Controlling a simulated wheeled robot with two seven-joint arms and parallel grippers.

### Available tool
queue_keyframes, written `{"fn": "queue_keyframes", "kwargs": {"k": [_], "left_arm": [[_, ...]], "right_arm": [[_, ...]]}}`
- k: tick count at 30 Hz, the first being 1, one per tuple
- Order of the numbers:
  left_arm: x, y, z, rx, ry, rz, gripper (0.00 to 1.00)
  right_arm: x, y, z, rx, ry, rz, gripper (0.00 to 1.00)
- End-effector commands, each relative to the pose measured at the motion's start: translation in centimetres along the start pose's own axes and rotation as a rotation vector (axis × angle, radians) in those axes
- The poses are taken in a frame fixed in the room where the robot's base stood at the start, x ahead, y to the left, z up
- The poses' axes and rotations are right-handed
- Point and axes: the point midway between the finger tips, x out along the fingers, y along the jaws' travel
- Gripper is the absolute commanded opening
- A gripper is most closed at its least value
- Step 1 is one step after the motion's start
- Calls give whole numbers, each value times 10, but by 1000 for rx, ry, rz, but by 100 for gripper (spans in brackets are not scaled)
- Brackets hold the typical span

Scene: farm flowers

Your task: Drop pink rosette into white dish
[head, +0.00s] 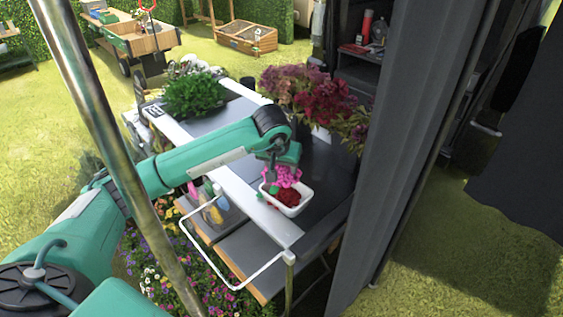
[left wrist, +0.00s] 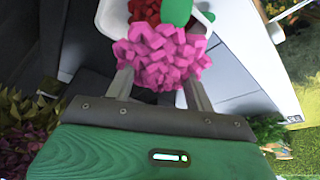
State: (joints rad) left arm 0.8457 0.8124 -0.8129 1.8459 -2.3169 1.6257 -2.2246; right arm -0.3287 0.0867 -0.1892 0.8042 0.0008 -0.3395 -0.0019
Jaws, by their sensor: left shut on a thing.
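The pink rosette (head: 286,174) is held by my left gripper (head: 284,168), just above the white dish (head: 302,205). In the left wrist view the rosette (left wrist: 162,55) sits between the two fingers, which are shut on it. The white dish shows behind it in that view, with its rim (left wrist: 110,18) at the top. A dark red flower (head: 287,196) lies in the dish, with a green piece (head: 273,190) beside it. The pink rosette hides part of the dish. My right gripper is in neither view.
The dish stands on a grey and white table (head: 256,205). A leafy green plant (head: 196,95) and red-purple flowers (head: 310,92) stand at the back. Small bottles (head: 210,205) sit left of the dish. A grey curtain (head: 410,140) and a metal pole (head: 110,130) flank the table.

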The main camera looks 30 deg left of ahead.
Motion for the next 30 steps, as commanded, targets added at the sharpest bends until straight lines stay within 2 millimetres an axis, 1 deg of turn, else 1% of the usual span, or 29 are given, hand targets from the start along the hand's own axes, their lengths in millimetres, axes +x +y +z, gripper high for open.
{"fn": "queue_keyframes", "kwargs": {"k": [8, 9, 12, 20, 23, 26, 29, 30], "left_arm": [[1, 0, 0, 0, 0, 0, 32], [1, 0, 0, 0, 0, 0, 62], [1, 0, 0, 0, 0, 0, 79], [0, 0, 0, 0, 0, 0, 79], [-4, 0, 0, 0, 2, 1, 79], [-16, 0, -1, 0, 3, 0, 79], [-36, 0, -1, 0, 6, 0, 79], [-45, 0, -1, 1, 7, 2, 79]], "right_arm": [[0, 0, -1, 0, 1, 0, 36], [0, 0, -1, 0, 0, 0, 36], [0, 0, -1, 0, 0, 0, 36], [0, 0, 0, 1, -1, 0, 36], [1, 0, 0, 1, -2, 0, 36], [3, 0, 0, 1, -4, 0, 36], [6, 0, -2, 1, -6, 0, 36], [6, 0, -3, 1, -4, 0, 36]]}}
